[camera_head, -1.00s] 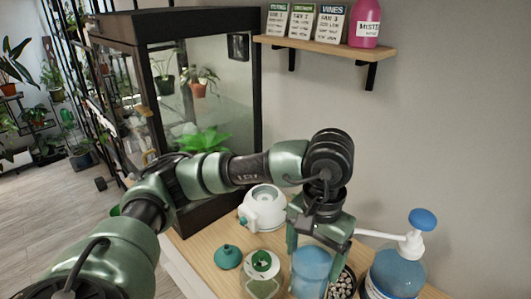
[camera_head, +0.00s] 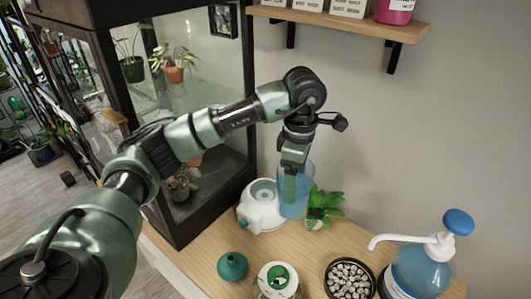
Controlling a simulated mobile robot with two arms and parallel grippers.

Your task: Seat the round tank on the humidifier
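The white humidifier (camera_head: 258,222) stands on the wooden table in front of the glass cabinet, with its round top seat facing up. The translucent blue round tank (camera_head: 305,188) is upright in my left gripper (camera_head: 291,178), which is shut on it. The tank is at the humidifier's right side and overlaps its right edge in this view, not centred over the seat. I cannot tell whether its bottom touches anything. One finger shows against the tank; the other is hidden. My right gripper is not in view.
A small green plant (camera_head: 322,204) is just behind and right of the tank. A shelf (camera_head: 345,22) is above.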

